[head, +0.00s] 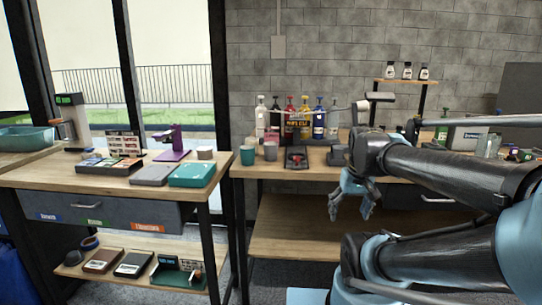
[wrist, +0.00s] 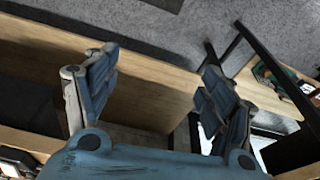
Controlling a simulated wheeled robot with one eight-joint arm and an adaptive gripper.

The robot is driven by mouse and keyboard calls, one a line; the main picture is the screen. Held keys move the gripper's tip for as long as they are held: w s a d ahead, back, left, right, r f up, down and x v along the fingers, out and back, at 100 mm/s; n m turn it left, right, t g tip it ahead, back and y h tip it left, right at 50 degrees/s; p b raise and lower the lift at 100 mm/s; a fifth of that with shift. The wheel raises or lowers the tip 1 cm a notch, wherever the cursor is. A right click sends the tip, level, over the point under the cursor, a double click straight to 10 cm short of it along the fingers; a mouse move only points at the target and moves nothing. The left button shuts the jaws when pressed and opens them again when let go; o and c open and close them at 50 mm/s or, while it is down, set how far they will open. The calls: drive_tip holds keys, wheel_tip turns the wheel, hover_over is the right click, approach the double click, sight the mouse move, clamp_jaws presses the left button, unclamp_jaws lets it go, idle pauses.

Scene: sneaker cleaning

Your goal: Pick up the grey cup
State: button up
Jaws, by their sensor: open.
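A small greyish cup (head: 270,151) stands upright on the back wooden table (head: 310,171), just right of a teal cup (head: 247,155). My gripper (head: 352,210) hangs in front of that table, to the right of the cups and lower than them in the head view. Its fingers are open and empty. In the wrist view the two fingers (wrist: 152,85) stand wide apart, with wooden shelf or table boards (wrist: 150,92) beyond them. No cup shows in the wrist view.
Several bottles (head: 304,122) stand in a rack behind the cups. A black tray (head: 296,157) lies right of the grey cup. The left table (head: 60,176) carries a teal box (head: 192,174) and a purple stand (head: 172,144). The lower shelf (head: 300,225) is bare.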

drive_tip(key=w+a+r+n+y, duration=0.1)
drive_tip(key=w+a+r+n, duration=0.3)
drive_tip(key=w+a+r, duration=0.85)
drive_tip(key=w+a+r+n+y, duration=0.2)
drive_tip(key=w+a+r+n, duration=0.2)
drive_tip(key=w+a+r, duration=1.1)
hover_over(271, 151)
drive_tip(key=w+d, duration=0.1)
wheel_tip(271, 151, down, 14)
drive_tip(key=r, duration=0.1)
drive_tip(key=shift+t, duration=0.4)
drive_tip(key=shift+w+x, duration=0.15)
drive_tip(key=shift+x, duration=1.25)
drive_tip(key=shift+w+x, duration=0.2)
drive_tip(key=shift+x, duration=1.25)
drive_tip(key=shift+d, duration=0.1)
drive_tip(key=shift+c, duration=0.2)
drive_tip(key=c, duration=0.9)
